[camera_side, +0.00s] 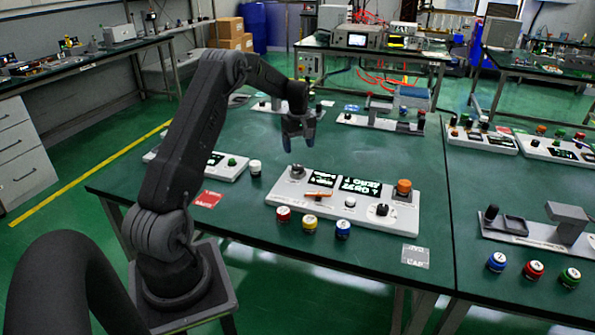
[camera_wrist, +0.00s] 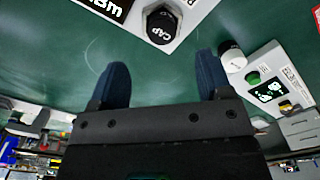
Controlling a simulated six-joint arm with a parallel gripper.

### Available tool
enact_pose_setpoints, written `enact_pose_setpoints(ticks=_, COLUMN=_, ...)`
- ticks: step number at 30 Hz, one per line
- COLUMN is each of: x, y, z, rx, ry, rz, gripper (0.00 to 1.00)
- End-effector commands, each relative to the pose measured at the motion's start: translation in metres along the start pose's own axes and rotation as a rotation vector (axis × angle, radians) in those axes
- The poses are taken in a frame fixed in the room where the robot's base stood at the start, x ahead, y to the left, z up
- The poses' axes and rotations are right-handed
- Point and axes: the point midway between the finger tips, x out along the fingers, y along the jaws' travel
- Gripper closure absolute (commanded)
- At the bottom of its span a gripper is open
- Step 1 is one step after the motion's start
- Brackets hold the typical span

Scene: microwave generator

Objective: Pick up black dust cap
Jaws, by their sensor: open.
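The black dust cap (camera_wrist: 160,25), a hexagonal knob with "CAP" on its top, stands at a corner of the white instrument panel (camera_wrist: 188,14) in the wrist view. In the side view the cap (camera_side: 297,172) is at the panel's far left corner, beside a dark display. My gripper (camera_side: 299,140) is above and behind the cap in the side view, pointing down. In the wrist view my gripper (camera_wrist: 161,72) is open, with nothing between its two blue fingers. The cap lies beyond the fingertips, roughly centred between them, and is not touched.
A white-topped jar (camera_side: 255,167) and a smaller panel with a green button (camera_side: 232,161) stand to the left. Red, yellow and blue-topped jars (camera_side: 309,223) line the front. An orange lever (camera_side: 321,196) and orange knob (camera_side: 404,187) rise from the panel. Bare green table lies behind it.

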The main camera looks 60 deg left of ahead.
Motion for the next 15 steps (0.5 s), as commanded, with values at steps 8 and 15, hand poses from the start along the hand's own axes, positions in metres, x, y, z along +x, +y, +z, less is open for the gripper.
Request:
enact_pose_setpoints(ticks=8, x=0.029, y=0.0, z=0.0, rx=0.002, ry=0.0, rz=0.0, gripper=0.28)
enact_pose_setpoints(ticks=15, x=0.05, y=-0.002, z=-0.002, rx=0.002, ry=-0.002, rz=-0.002, gripper=0.28)
